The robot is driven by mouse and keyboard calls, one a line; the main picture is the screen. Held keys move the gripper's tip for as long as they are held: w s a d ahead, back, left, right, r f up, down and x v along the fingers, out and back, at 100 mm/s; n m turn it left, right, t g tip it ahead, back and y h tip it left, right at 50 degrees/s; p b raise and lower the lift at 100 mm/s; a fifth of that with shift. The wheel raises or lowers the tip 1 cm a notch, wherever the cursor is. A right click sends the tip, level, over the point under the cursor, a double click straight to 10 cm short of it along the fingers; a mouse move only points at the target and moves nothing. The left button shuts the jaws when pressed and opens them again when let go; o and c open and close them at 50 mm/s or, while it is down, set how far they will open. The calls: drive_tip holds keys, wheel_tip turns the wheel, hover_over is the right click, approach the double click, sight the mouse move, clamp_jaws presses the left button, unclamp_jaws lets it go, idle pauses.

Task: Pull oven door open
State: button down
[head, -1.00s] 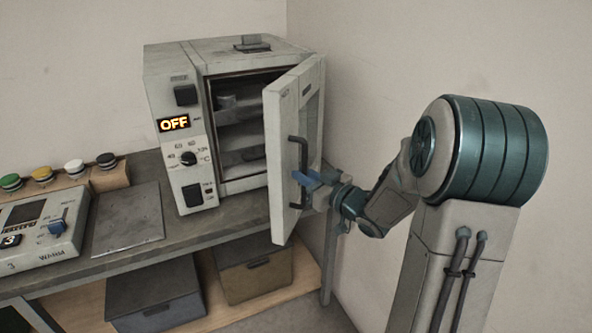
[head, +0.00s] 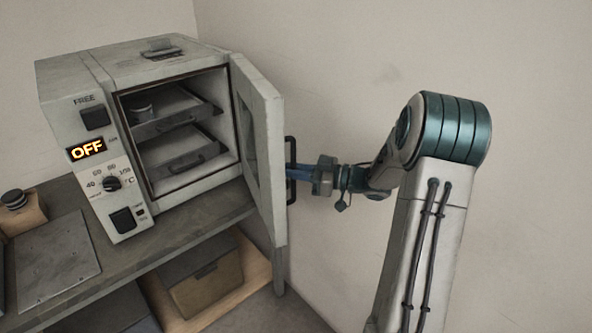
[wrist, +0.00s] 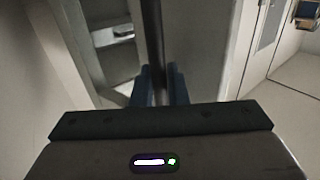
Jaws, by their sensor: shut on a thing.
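The oven (head: 160,50) stands on the bench in the head view, its display reading OFF. Its door (head: 265,150) is hinged on the right and swung wide open, showing the inside with two trays (head: 180,150). The dark bar handle (head: 291,150) is on the door's outer face. My gripper (head: 292,173) is at the handle from the right, its blue fingers shut on it. In the wrist view the handle (wrist: 155,40) runs down between the two blue fingers (wrist: 158,86).
A flat grey plate (head: 55,262) lies on the bench (head: 190,232) left of the oven. Boxes (head: 208,290) stand on the shelf below. A bare wall is behind my arm.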

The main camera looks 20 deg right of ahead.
drive_tip(key=shift+w+r, duration=0.15)
drive_tip(key=shift+r, duration=0.05)
drive_tip(key=c, duration=1.5)
unclamp_jaws()
drive_tip(key=shift+w+a+f, duration=0.1)
drive_tip(key=shift+f, duration=0.05)
